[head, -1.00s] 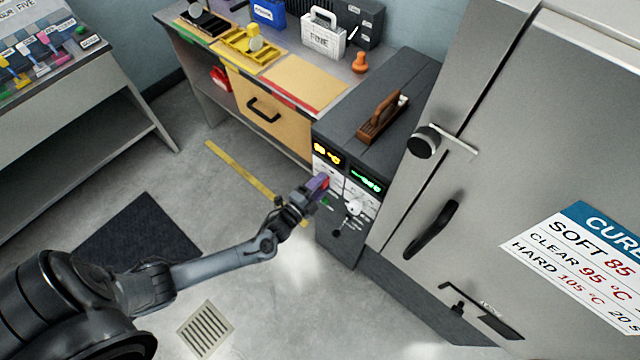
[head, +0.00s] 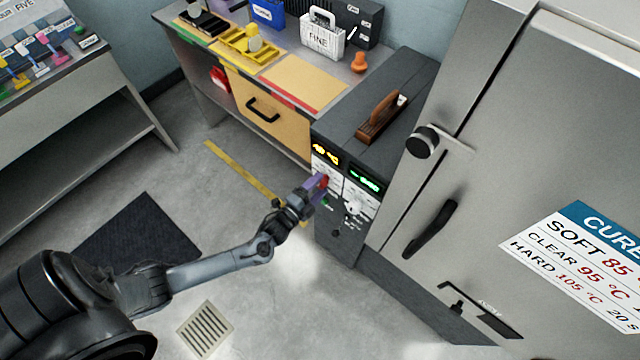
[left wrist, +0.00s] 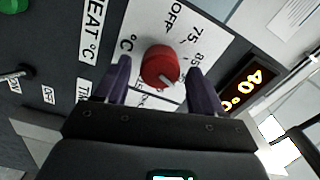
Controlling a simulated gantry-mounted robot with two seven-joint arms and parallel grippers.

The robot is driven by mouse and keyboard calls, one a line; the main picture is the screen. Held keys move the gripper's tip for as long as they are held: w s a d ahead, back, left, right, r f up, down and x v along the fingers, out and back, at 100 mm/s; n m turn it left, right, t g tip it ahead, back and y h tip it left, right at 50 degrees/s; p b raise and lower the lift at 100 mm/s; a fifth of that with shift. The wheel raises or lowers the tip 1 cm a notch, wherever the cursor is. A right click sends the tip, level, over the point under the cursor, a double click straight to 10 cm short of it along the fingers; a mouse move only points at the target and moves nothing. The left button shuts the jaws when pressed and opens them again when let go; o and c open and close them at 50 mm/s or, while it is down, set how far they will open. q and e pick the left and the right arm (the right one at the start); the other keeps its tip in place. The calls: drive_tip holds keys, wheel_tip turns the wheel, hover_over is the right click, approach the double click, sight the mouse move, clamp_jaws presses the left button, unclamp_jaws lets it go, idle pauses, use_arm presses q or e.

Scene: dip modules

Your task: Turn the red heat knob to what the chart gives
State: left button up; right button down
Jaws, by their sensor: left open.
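The red heat knob (left wrist: 160,66) sits on a white dial plate in the left wrist view, with marks OFF, 75 and a partly hidden 85. Its pale pointer line aims toward the lower right of that picture. My left gripper (left wrist: 162,82) is open, with one purple finger on each side of the knob; I cannot tell if they touch it. In the head view the left gripper (head: 318,184) is at the control panel, partly covering the red knob. The chart (head: 585,262) on the steel door reads SOFT 85, CLEAR 95 °C and HARD 105 °C. My right gripper is not in view.
An amber display (left wrist: 247,90) reads 40 °C. A green display (head: 366,180) and a white knob (head: 355,207) are right of the gripper.

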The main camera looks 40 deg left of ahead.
use_arm(q)
drive_tip(key=s, duration=0.9)
drive_tip(key=shift+s+p, duration=0.3)
drive_tip(key=shift+p, duration=0.1)
